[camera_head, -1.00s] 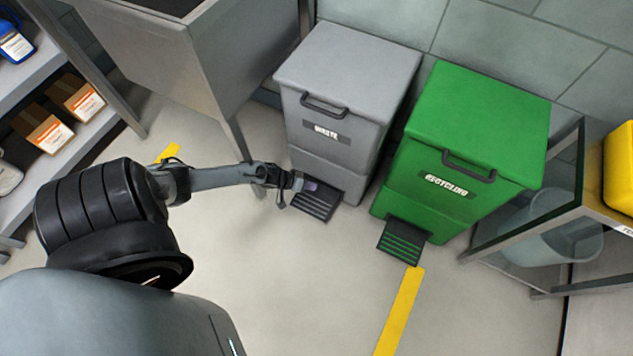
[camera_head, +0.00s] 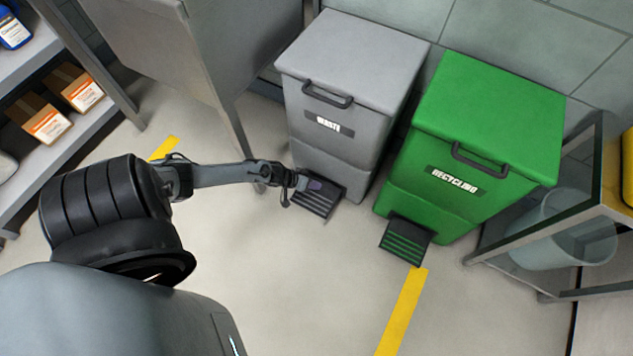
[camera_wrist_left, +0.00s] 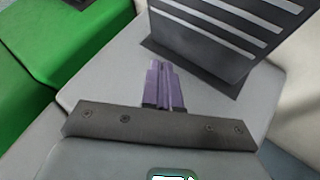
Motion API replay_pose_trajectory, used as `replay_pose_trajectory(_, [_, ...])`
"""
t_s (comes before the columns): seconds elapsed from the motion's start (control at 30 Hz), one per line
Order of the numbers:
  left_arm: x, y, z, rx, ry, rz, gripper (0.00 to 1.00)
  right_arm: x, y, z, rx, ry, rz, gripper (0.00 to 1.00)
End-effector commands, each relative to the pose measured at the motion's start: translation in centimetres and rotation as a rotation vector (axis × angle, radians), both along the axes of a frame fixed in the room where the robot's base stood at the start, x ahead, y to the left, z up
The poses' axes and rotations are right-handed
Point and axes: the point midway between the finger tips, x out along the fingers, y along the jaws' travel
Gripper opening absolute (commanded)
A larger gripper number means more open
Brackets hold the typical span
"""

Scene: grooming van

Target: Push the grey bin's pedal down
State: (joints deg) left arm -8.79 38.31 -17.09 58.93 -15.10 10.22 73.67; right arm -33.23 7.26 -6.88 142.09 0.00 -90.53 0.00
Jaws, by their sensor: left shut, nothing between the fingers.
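The grey bin (camera_head: 345,88), marked WASTE, stands at the top middle of the head view with its lid closed. Its dark ribbed pedal (camera_head: 321,203) sticks out low at the front. My left gripper (camera_head: 308,183) is shut and empty, at the pedal's back left, close to the bin's front. In the left wrist view the purple fingertips of my left gripper (camera_wrist_left: 163,75) lie together, with the ribbed pedal (camera_wrist_left: 225,38) just beyond and to the right. I cannot tell whether they touch it. My right gripper is not in view.
A green recycling bin (camera_head: 478,140) with its own pedal (camera_head: 407,241) stands right of the grey one. A metal cabinet (camera_head: 175,55) is to the left, a frame with a pale bucket (camera_head: 563,230) to the right. The floor (camera_head: 300,290) in front is clear.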

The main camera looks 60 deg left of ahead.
Motion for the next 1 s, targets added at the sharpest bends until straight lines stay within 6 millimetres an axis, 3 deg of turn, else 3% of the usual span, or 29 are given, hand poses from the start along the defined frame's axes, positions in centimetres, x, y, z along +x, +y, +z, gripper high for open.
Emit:
replay_pose_trajectory(0.03, [0.0,0.0,-1.3,0.000,0.001,-0.001,0.00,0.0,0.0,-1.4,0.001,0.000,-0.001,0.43])
replay_pose_trajectory(0.17, [0.0,0.0,-2.6,-0.001,0.001,0.000,0.00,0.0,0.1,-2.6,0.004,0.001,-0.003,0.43])
replay_pose_trajectory(0.5, [0.0,0.0,-4.3,-0.001,0.001,0.002,0.00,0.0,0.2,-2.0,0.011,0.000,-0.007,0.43])
replay_pose_trajectory(1.0, [0.0,0.0,-4.6,-0.001,0.001,0.000,0.00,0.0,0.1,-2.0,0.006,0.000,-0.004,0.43])
